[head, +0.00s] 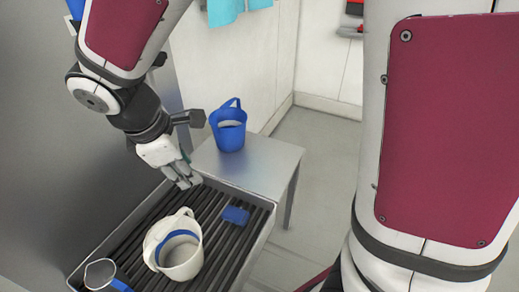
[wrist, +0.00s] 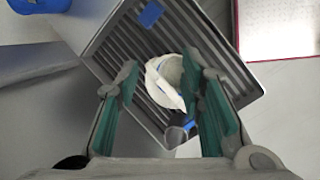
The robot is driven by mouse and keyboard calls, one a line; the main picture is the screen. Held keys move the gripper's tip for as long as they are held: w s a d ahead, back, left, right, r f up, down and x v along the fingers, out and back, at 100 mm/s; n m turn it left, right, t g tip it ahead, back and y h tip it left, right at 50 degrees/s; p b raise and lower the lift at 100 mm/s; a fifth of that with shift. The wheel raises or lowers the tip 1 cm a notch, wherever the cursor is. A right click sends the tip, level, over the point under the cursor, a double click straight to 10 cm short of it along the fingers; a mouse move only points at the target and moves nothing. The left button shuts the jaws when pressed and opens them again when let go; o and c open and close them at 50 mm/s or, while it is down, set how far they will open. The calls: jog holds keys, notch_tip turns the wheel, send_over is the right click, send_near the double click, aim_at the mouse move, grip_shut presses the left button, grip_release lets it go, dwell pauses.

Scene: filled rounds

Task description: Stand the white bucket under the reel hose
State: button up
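The white bucket (head: 188,257) stands upright on a dark slatted rack, with a raised white handle and a grey-and-blue inside. In the wrist view the white bucket (wrist: 157,82) shows beyond and between my fingers. My gripper (head: 187,178) is above the far part of the rack, up and behind the bucket, apart from it. In the wrist view my gripper (wrist: 163,75) has its two green-padded fingers spread, with nothing held. I cannot make out the reel hose for certain; a red and dark fitting (head: 353,8) on the back wall is cut off by the top edge.
On the rack (head: 252,243) lie a blue block (head: 236,215) and a metal scoop with a blue handle (head: 100,273), close to the bucket. A blue jug (head: 229,133) stands on a steel table (head: 264,160) behind. Grey floor (head: 318,150) is open to the right.

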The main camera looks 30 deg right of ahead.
jog(key=s+d+r+m+t+y, duration=0.1)
jog(key=s+d+r+m, duration=0.3)
jog(key=s+m, duration=0.4)
jog(key=s+d+r+m+y, duration=0.2)
jog(key=s+d+r+m, duration=0.3)
jog(key=s+d+m, duration=0.2)
jog(key=shift+s+d+m+t, duration=0.3)
jog(key=shift+s+m+t, duration=0.1)
jog(key=shift+s, duration=0.85)
jog(key=shift+r+p, duration=0.45)
jog(key=shift+r, duration=0.1)
